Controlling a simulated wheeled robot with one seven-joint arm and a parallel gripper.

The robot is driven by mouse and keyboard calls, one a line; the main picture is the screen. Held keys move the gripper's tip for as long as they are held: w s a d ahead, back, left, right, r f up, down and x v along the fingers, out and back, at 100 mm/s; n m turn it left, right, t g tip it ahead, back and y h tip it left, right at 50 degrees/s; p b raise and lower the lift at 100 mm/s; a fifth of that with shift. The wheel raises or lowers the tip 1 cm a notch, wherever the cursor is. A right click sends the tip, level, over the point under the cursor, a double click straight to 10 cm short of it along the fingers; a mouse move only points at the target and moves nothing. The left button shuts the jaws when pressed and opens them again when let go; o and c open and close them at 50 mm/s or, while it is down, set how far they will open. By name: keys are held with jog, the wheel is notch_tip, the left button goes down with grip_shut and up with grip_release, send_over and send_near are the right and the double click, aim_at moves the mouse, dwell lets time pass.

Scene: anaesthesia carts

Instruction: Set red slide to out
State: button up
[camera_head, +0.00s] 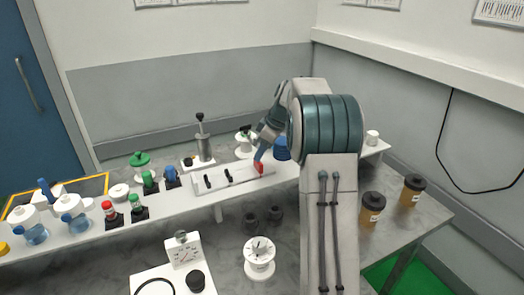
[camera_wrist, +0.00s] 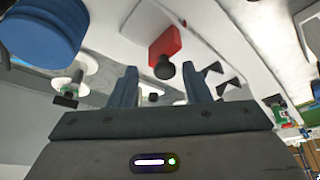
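The red slide (camera_head: 259,168) sits at the right end of a white slide panel (camera_head: 242,179) on the raised shelf. Two black slides (camera_head: 208,181) stand to its left on the same panel. In the wrist view the red slide (camera_wrist: 164,42) is a red block with a dark round knob (camera_wrist: 164,70). My gripper (camera_wrist: 160,82) is open, with its two blue-grey fingers apart. The knob shows between and just beyond the fingertips; I cannot tell whether they touch it. In the head view my gripper (camera_head: 260,156) is at the red slide and partly covers it.
A blue round part (camera_head: 282,149) stands close right of my gripper and also shows in the wrist view (camera_wrist: 42,32). A metal cylinder (camera_head: 204,146) stands behind the panel. Brown black-lidded jars (camera_head: 371,211) stand right. A white gauge box (camera_head: 184,251) is in front.

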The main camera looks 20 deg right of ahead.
jog(key=shift+d, duration=0.1)
jog(key=shift+a, duration=0.2)
jog(key=shift+r, duration=0.1)
jog(key=v, duration=1.3)
jog(key=shift+d+r+b, duration=0.2)
jog(key=shift+d+b, duration=0.1)
jog(key=shift+d, duration=0.05)
jog(key=shift+s, duration=0.1)
jog(key=s+a+f+m+h, duration=0.25)
jog(key=s+a+m, duration=0.25)
jog(key=s+a, duration=0.9)
jog(key=s+a+f+m, duration=0.1)
jog(key=s+f+m, duration=0.1)
jog(key=s+f, duration=0.3)
jog(key=s+a+f+m, duration=0.1)
jog(key=s+f, duration=0.4)
jog(key=s, duration=0.8)
jog(key=shift+s+a+m+h, duration=0.2)
jog(key=shift+m+h, duration=0.15)
jog(key=shift+m, duration=0.55)
